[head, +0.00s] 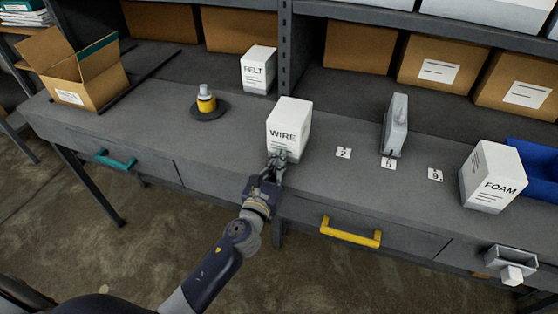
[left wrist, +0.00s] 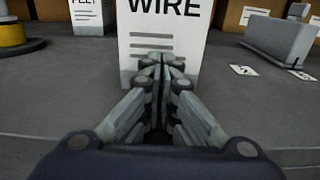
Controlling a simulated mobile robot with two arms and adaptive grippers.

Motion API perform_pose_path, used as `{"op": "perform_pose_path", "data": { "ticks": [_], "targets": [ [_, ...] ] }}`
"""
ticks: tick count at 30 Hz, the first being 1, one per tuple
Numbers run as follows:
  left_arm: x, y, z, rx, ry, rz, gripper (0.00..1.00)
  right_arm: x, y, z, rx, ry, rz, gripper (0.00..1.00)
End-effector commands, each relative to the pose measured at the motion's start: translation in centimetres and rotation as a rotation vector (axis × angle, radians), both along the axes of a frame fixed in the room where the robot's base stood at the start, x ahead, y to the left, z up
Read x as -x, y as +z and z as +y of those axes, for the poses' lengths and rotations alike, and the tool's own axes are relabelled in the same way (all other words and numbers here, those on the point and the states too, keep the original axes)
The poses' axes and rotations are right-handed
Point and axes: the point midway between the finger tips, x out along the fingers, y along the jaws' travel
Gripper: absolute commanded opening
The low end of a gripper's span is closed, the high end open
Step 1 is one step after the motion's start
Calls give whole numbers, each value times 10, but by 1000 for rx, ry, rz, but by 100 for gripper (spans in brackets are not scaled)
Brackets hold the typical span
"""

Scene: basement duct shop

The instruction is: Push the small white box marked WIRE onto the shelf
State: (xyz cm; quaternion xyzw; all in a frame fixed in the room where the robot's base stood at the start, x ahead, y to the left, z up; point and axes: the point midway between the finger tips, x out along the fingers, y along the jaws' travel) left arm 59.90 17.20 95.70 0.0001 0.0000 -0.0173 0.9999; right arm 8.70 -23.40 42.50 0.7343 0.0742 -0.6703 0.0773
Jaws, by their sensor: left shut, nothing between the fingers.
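The small white box marked WIRE (head: 289,122) stands upright on the grey bench near its front edge. It also shows in the left wrist view (left wrist: 187,38), straight ahead. My left gripper (head: 276,160) is shut and empty, with its fingertips (left wrist: 161,62) at the lower front face of the box. I cannot tell whether they touch it. The shelf (head: 345,86) lies behind the box, at the back of the bench, with brown cartons on it. My right gripper is not in view.
A white FELT box (head: 258,70) stands behind and left of the WIRE box, beside a dark upright post (head: 285,50). A yellow-and-grey object (head: 206,100) sits left. Number cards (head: 344,152), a grey upright object (head: 395,124) and a FOAM box (head: 490,178) are right.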

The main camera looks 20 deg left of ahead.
Motion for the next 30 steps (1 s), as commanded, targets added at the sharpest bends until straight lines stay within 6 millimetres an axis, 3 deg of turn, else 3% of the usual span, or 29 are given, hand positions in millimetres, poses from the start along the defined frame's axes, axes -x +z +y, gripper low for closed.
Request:
{"op": "perform_pose_path", "data": {
  "ticks": [8,18,30],
  "targets": [
    [-1,0,0,0,0,0,0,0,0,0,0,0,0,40],
    [-32,0,-1,0,1,-1,0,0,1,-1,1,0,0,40],
    [-33,0,0,0,0,0,0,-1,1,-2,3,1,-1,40]
  ]
}}
